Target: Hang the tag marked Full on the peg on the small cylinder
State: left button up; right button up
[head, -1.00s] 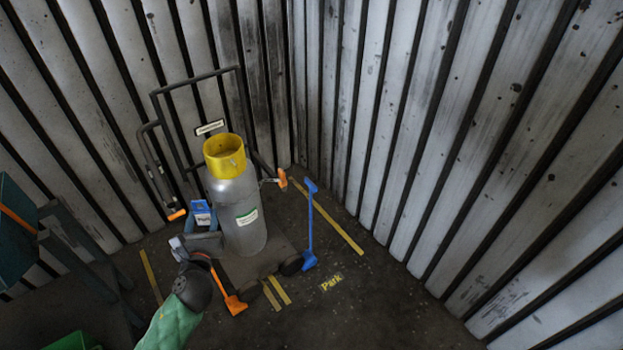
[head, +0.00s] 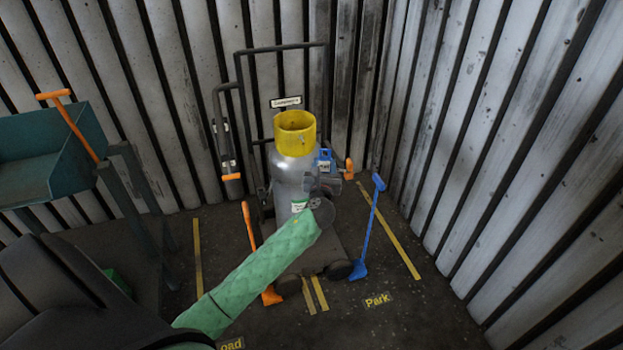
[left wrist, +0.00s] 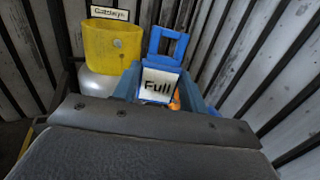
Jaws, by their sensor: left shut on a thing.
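The grey cylinder (head: 290,172) with a yellow collar (head: 296,135) stands upright on a trolley. In the left wrist view the yellow collar (left wrist: 112,48) carries a small round grey stub (left wrist: 117,43), which looks like the peg seen nearly end-on. The blue tag (head: 325,159) has a white label reading "Full" (left wrist: 158,86) and an open square loop (left wrist: 168,44) at its top. My left gripper (head: 324,180) is shut on the tag and holds it upright, right of the collar and apart from it. The tag's lower part is hidden. My right gripper is not in view.
The trolley's dark handle frame (head: 240,95) rises behind the cylinder. A teal bin (head: 50,150) is at far left. Ribbed walls close the corner; floor around "Park" (head: 378,300) is clear.

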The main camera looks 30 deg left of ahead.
pick_arm(q)
jog(key=w+a+f+n+g+y+b, duration=0.2)
jog(key=w+a+f+y+b, duration=0.15)
jog(key=a+f, duration=0.2)
jog(key=b, duration=0.5)
send_near(302, 145)
jog(key=shift+x, duration=1.65)
jog(key=shift+w+a+r+h+b, duration=0.25)
jog(key=shift+w+a+h+b, duration=0.15)
jog(key=shift+w+b, duration=0.3)
jog(key=shift+w+a+r+p, duration=0.1)
jog(key=shift+w+a+p, duration=0.05)
jog(key=shift+p, duration=0.15)
jog(key=shift+w+a, duration=0.15)
jog(key=shift+a, duration=0.05)
jog(key=shift+w+a+f+p, duration=0.1)
jog(key=shift+f+p, duration=0.2)
jog(key=shift+p, duration=0.1)
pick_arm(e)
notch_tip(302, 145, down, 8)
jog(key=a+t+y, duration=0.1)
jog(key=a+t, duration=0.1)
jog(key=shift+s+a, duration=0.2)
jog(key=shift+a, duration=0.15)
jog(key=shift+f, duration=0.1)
